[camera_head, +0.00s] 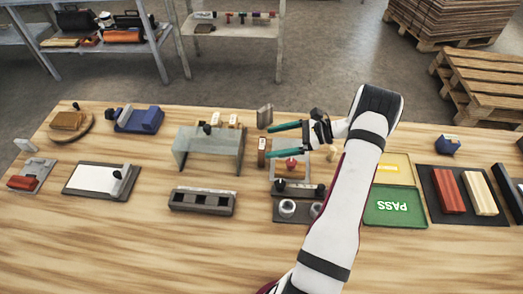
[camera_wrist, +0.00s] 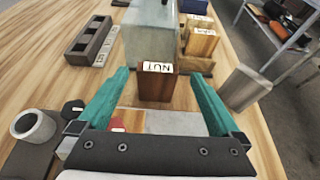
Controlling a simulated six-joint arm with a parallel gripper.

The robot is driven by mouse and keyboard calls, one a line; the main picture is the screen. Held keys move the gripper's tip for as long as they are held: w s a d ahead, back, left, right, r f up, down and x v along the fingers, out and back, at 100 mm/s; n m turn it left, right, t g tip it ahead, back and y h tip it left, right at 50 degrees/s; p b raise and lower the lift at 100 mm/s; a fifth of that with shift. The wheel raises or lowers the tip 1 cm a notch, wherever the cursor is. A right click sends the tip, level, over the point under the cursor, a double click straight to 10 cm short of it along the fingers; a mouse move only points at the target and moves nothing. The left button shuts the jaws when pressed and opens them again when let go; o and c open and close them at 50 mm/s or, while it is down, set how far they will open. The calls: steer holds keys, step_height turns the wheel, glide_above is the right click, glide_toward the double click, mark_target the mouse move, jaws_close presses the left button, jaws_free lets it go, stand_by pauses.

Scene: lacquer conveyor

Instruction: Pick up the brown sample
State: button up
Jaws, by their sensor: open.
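The brown sample (camera_wrist: 157,88) is a small upright brown wooden block with a white label on top, of which I can read "NUT". It stands near the middle of the wrist view, and it also shows in the head view (camera_head: 262,158). My gripper (camera_wrist: 159,76) has two teal fingers spread wide, one on each side of the block in the wrist view. In the head view my gripper (camera_head: 270,141) reaches left with its fingertips close to the block. The jaws are open and hold nothing. I cannot tell whether a finger touches the block.
A clear bridge-shaped cover (camera_head: 210,150) stands just left of the brown sample. Lighter labelled wooden blocks (camera_wrist: 200,44) stand behind it. A grey block (camera_wrist: 245,88) stands close to one finger. A dark slotted holder (camera_head: 202,201) lies front left; a green PASS tray (camera_head: 395,207) lies right.

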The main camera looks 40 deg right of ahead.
mark_target(262, 144)
steer(key=x, duration=0.4)
steer(key=shift+a+f, duration=0.15)
steer(key=shift+a, duration=0.05)
steer(key=c, duration=1.3)
